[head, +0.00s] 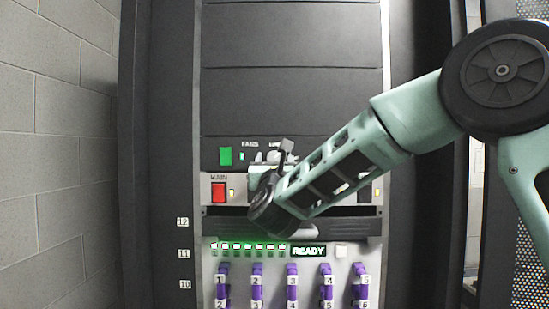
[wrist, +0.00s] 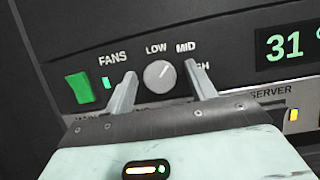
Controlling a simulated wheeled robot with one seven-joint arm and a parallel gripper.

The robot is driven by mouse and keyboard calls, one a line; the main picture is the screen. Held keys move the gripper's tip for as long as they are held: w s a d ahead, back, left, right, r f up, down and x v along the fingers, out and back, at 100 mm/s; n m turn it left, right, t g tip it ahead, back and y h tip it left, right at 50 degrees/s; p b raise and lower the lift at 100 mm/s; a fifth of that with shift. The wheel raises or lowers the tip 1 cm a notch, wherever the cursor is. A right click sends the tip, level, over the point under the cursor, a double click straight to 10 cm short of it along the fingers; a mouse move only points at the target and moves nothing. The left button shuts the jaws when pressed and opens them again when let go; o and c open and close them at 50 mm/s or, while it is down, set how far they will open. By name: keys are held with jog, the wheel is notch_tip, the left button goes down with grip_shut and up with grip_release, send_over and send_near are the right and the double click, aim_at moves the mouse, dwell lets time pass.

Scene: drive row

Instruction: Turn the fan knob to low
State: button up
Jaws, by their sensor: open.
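The fan knob (wrist: 158,77) is a round, light grey dial on the dark fan panel, right of the word FANS. The labels LOW and MID stand above it, and a third label is partly covered by my right finger. I cannot make out clearly where the knob points. My gripper (wrist: 160,69) is open, with one finger to the left and one to the right of the knob. Gaps show between the fingers and the dial. In the head view my gripper (head: 284,152) is at the fan panel and largely hides the knob.
A green switch (wrist: 77,88) with a small lit lamp is left of the knob. A display reading 31 (wrist: 285,44) is at right. Below the fan panel are a red MAIN switch (head: 218,192), a READY display (head: 308,251) and several purple plugs.

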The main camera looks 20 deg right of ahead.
jog(key=c, duration=1)
jog(key=shift+f, duration=0.1)
jog(key=n+b, duration=0.1)
jog(key=b, duration=0.4)
jog(key=shift+f, duration=0.35)
jog(key=n+y+b, duration=0.1)
jog(key=b, duration=0.3)
jog(key=shift+n+b, duration=0.3)
jog(key=shift+b, duration=0.05)
jog(key=shift+d+r+n+g+y+b, duration=0.15)
jog(key=shift+n+y+b, duration=0.8)
jog(key=shift+n, duration=0.65)
jog(key=shift+a+r+n+g+y+b, duration=0.15)
jog(key=shift+n+y+b, duration=0.5)
jog(key=shift+n+b, duration=0.75)
jog(key=shift+d+r+n+g+y+b, duration=0.15)
jog(key=shift+n+y+b, duration=0.7)
jog(key=shift+n, duration=1.25)
